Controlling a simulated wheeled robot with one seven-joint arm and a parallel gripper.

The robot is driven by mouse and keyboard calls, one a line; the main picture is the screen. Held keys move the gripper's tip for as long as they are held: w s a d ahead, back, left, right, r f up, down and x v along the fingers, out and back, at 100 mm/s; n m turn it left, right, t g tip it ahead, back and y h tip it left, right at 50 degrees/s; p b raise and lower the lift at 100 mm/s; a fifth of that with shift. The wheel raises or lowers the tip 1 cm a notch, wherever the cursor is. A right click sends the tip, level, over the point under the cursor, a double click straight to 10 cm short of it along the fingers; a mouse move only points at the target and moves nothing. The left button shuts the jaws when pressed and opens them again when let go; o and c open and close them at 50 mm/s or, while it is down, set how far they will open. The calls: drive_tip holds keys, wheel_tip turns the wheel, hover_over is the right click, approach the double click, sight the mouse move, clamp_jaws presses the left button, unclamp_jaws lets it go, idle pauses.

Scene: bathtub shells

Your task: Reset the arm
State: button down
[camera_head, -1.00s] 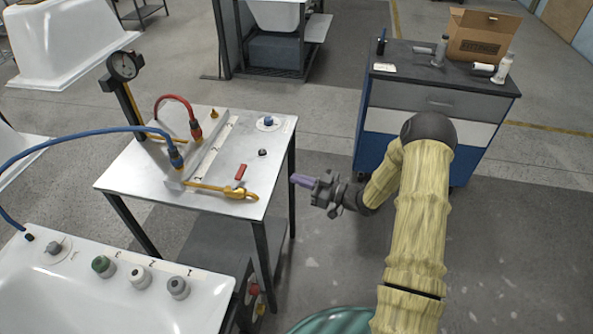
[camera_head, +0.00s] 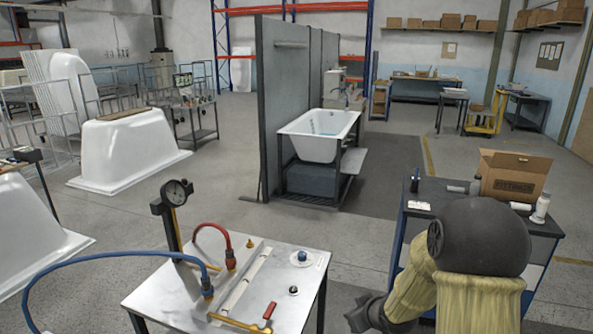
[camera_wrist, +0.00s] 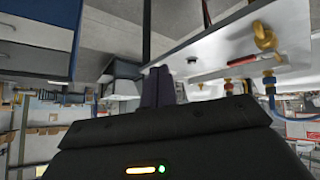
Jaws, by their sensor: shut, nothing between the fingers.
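My gripper (camera_wrist: 158,86) shows in the wrist view as two dark purple fingers side by side, shut with nothing between them. The wrist view looks upside down, with the white-topped table (camera_wrist: 225,48) beyond the fingers to the right. The fingers touch nothing that I can see.
The white-topped table (camera_head: 155,296) with a dial gauge (camera_head: 175,193) and red and blue hoses stands left of my arm. A blue cabinet (camera_head: 440,188) with a cardboard box (camera_head: 514,178) is close behind my arm. White tub shells (camera_head: 125,150) stand at left; open floor lies between.

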drive_tip(key=s+r+m+g+h, duration=0.1)
drive_tip(key=s+r+m+g, duration=0.1)
drive_tip(key=s, duration=0.8)
drive_tip(key=s+r+m+g+h+p, duration=0.1)
drive_tip(key=s+r+m+g, duration=0.2)
drive_tip(key=s, duration=0.8)
wheel_tip(320, 180, up, 2)
drive_tip(key=shift+a+r+m+g+p, duration=0.1)
drive_tip(key=shift+a+m+g+p, duration=0.05)
drive_tip(key=shift+m+g+p, duration=0.2)
